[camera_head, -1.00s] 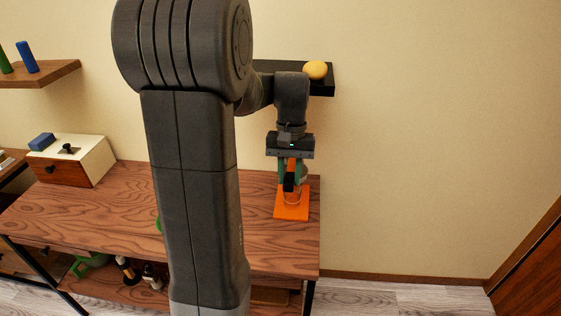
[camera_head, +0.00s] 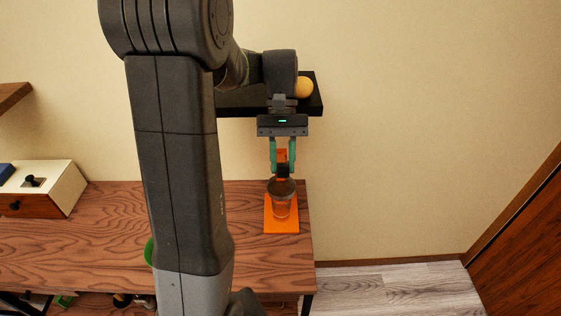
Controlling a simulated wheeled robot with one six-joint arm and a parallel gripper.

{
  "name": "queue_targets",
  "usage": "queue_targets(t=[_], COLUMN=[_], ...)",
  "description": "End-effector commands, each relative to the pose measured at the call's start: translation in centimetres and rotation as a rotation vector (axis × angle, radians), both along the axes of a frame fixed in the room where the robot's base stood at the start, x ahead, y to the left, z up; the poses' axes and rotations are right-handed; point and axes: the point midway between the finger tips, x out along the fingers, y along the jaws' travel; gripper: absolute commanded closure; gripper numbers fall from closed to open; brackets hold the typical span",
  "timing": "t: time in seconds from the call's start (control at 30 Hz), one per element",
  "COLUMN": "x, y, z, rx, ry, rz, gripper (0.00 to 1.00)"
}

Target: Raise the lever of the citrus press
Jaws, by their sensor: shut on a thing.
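The citrus press stands on the wooden table near its right end, with an orange base plate (camera_head: 281,226) and an orange upright (camera_head: 282,155) behind. A clear cup (camera_head: 281,207) sits over the base, with a dark round part (camera_head: 281,187) at its top. The lever's black grip (camera_head: 283,170) is between the green fingers of my gripper (camera_head: 283,167), which points down and is shut on it. The fingers hide part of the lever, so its exact angle is hard to tell.
A black wall shelf (camera_head: 250,102) with a yellow-orange round fruit (camera_head: 304,87) is behind my wrist. A white box with a wooden drawer (camera_head: 45,190) stands at the table's left. My arm hides the middle of the table. Floor to the right is clear.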

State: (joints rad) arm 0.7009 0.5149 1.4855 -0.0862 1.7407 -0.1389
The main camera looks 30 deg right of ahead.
Motion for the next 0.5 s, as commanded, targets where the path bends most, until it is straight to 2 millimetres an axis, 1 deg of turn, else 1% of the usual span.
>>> queue_targets(t=[0.4,0.43,0.5], x=[0.09,0.09,0.07], y=[-0.08,-0.08,-0.07], z=[0.13,0.13,0.13], rx=[0.002,0.002,0.002], ry=[0.004,0.004,0.004], rz=[0.001,0.001,0.001], gripper=[1.0,0.71,0.57])
